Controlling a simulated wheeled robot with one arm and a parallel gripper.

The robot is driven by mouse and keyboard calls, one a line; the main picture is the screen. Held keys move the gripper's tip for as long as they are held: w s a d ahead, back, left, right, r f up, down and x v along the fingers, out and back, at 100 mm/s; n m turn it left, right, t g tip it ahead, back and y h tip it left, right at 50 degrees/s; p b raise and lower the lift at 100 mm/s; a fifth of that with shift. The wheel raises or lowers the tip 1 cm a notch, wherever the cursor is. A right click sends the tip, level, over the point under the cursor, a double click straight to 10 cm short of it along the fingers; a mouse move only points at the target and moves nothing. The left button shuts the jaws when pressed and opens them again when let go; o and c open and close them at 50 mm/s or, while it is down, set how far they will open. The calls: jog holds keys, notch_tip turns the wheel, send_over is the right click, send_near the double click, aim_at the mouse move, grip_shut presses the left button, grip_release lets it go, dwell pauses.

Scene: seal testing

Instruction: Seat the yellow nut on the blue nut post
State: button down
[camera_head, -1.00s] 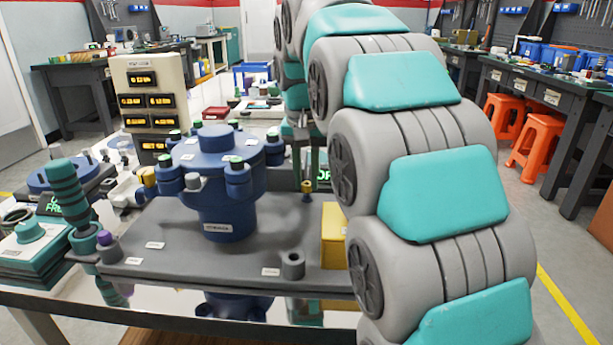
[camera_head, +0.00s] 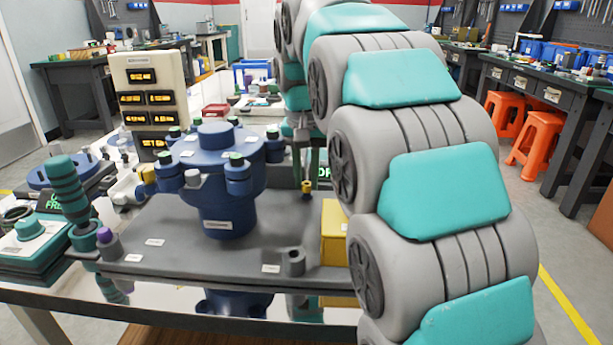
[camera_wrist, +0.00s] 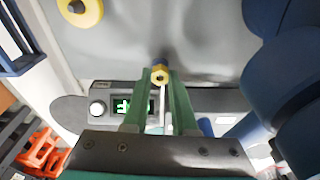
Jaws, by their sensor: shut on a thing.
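The small yellow nut (camera_wrist: 160,76) shows between the two green fingertips of my gripper (camera_wrist: 161,79) in the wrist view. The fingers are shut on it. A bit of blue (camera_wrist: 159,63), likely the blue nut post, shows just beyond the nut; most of it is hidden. I cannot tell whether the nut is around the post or only close to it. In the head view the yellow nut (camera_head: 307,187) is upright over the back right of the grey plate (camera_head: 160,220), below my fingers (camera_head: 305,165).
A large blue housing (camera_head: 225,190) with several capped studs stands left of my gripper and at the right in the wrist view (camera_wrist: 285,70). A yellow block (camera_head: 334,235) and a dark short cylinder (camera_head: 292,262) are on the plate's right part. A display (camera_wrist: 133,107) lies behind the fingers.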

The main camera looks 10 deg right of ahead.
jog(key=c, duration=0.6)
grip_release()
jog(key=shift+c, duration=0.2)
notch_tip(320, 180, up, 6)
jog(key=p, duration=0.3)
jog(key=shift+p, duration=0.3)
jog(key=shift+r, duration=1.5)
